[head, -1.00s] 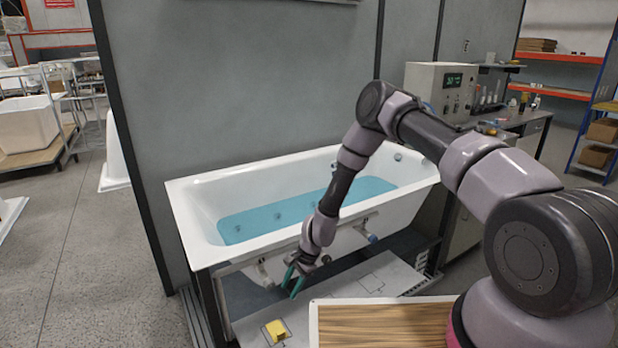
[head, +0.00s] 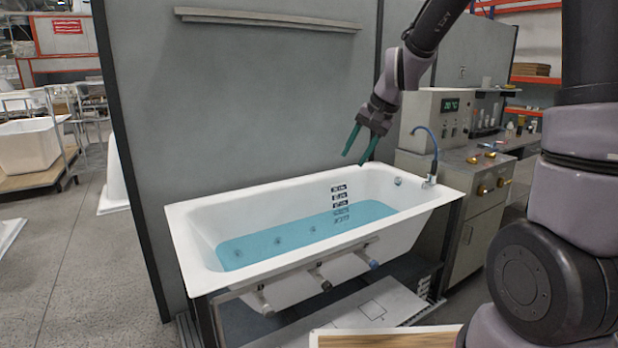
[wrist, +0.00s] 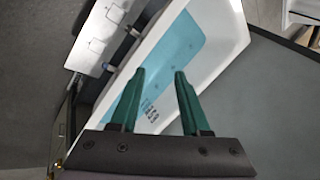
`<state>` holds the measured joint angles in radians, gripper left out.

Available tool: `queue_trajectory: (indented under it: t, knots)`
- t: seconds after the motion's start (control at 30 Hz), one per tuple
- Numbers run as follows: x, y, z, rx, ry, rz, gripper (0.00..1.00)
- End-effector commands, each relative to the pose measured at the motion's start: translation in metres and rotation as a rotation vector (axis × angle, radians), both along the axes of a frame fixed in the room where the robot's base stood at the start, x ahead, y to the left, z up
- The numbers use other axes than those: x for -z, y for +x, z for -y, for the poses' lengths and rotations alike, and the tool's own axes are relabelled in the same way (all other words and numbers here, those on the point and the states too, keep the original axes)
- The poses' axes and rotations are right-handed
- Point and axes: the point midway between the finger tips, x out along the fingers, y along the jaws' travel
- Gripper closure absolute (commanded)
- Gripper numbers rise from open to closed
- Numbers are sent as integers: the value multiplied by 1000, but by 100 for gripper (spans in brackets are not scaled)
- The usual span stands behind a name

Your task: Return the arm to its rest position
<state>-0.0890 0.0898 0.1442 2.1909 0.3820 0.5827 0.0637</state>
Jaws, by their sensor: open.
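My gripper (head: 360,144) has green fingers. It is open and empty, raised above the far right part of the bathtub and pointing down to the left. My arm reaches up out of the top of the head view. In the wrist view my gripper (wrist: 160,88) shows its two fingers apart with nothing between them. The white bathtub (head: 190,245) stands below, with blue water (head: 265,243) in it. The bathtub also shows in the wrist view (wrist: 225,50).
A grey wall panel (head: 230,110) with a shelf ledge (head: 265,18) stands behind the tub. A control box (head: 440,115) and a bench with a blue hose (head: 433,140) stand at right. A wooden board (head: 385,340) lies at the front. A white plate (head: 375,308) lies under the tub.

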Motion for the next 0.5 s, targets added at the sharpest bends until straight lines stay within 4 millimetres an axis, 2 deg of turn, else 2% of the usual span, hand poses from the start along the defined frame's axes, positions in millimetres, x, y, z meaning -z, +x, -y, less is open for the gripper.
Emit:
queue_trajectory:
  t: [0.03, 0.2, 0.3, 0.5]
  knots:
    - [-21, -13, 12, -1, -13, 34, 54]
    - [-71, -63, 49, -3, -62, 109, 54]
    - [-94, -95, 69, 1, -89, 153, 54]
    - [-120, -161, 105, 17, -143, 229, 54]
